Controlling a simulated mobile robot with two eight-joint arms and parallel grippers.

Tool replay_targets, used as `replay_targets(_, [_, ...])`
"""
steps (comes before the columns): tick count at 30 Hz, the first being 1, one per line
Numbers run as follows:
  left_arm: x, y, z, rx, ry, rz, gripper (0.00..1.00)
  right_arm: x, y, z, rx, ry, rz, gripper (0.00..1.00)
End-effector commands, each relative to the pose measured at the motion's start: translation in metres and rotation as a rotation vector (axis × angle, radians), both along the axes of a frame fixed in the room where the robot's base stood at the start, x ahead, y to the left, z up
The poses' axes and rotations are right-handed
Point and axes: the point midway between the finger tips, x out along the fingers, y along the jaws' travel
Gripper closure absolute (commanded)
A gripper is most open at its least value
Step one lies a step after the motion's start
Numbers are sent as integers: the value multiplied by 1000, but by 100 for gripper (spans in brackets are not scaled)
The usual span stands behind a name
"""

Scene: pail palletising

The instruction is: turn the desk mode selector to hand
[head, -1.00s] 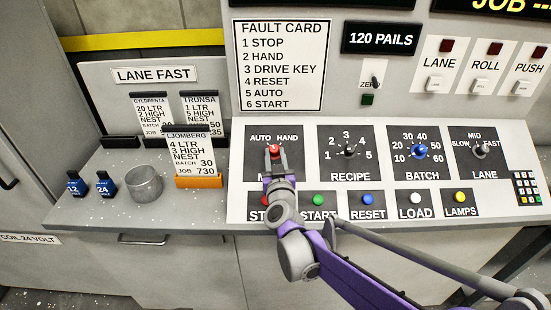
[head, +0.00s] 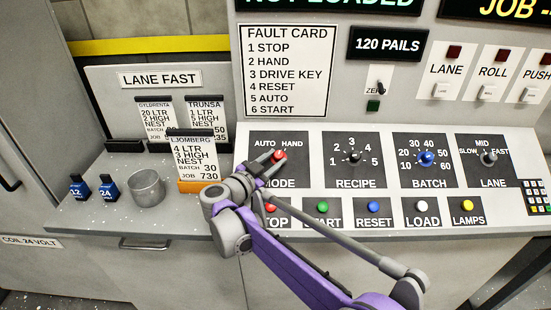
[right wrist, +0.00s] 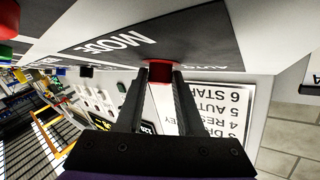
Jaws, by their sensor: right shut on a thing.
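The mode selector is a red knob (head: 280,156) on the dark MODE plate (head: 258,172) at the left of the desk's sloped panel. AUTO and HAND are printed above it. In the right wrist view the red knob (right wrist: 160,71) sits between the two fingertips, against the plate. The knob's exact pointer direction is hidden by the fingers; the gripper's line slants towards the HAND side. My left gripper is not in view.
Red STOP (head: 270,207) and green START (head: 322,208) buttons lie just below, close to my right arm. The RECIPE knob (head: 353,157) is to the right. A metal cup (head: 146,188) and job cards (head: 190,155) stand to the left.

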Motion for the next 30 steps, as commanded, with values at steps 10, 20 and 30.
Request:
replay_targets(10, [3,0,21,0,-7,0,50,4,4,4,122,0,-208,100])
replay_targets(20, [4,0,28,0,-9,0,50,5,5,3,170,-1,-294,100])
replay_targets(30, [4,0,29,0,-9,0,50,5,4,3,174,-1,-303,100])
